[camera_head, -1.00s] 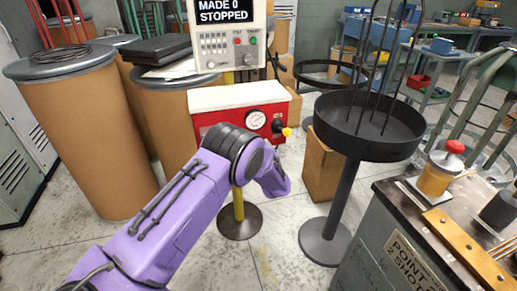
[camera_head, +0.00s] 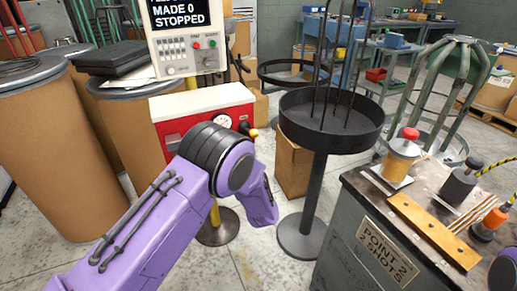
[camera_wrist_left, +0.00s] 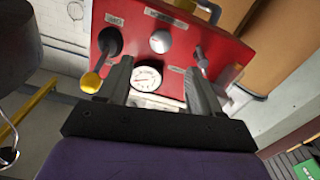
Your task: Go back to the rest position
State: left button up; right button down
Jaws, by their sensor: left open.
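My left gripper (camera_wrist_left: 160,75) is open and empty in the left wrist view, its two dark fingers apart in front of a red control box (camera_wrist_left: 175,35). The box's round gauge (camera_wrist_left: 146,80) shows between the fingers, and a yellow-tipped lever (camera_wrist_left: 92,82) shows beside the left finger. I cannot tell whether the fingers touch the box. In the head view my purple left arm reaches up from the lower left towards the red box (camera_head: 185,135), which has a white top. The arm's bend hides the left gripper there. My right gripper is not in view.
A control panel reading STOPPED (camera_head: 185,40) stands behind the box. Cardboard drums (camera_head: 60,150) stand at left. A black round tray on a post (camera_head: 330,125) stands right of my arm. A workbench (camera_head: 365,240) with a red-capped jar (camera_head: 400,160) is at right.

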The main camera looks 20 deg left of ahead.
pick_arm(q)
jog(key=s+d+f+m+g+h+p, duration=0.3)
jog(key=s+f+h, duration=0.5)
jog(key=s+f, duration=0.85)
jog(key=s+m+g+h+p, duration=0.2)
jog(key=s+g, duration=0.3)
jog(key=s, duration=1.8)
jog(key=shift+f+g+p, duration=0.15)
jog(key=shift+g+p, duration=0.15)
jog(key=shift+p, duration=0.55)
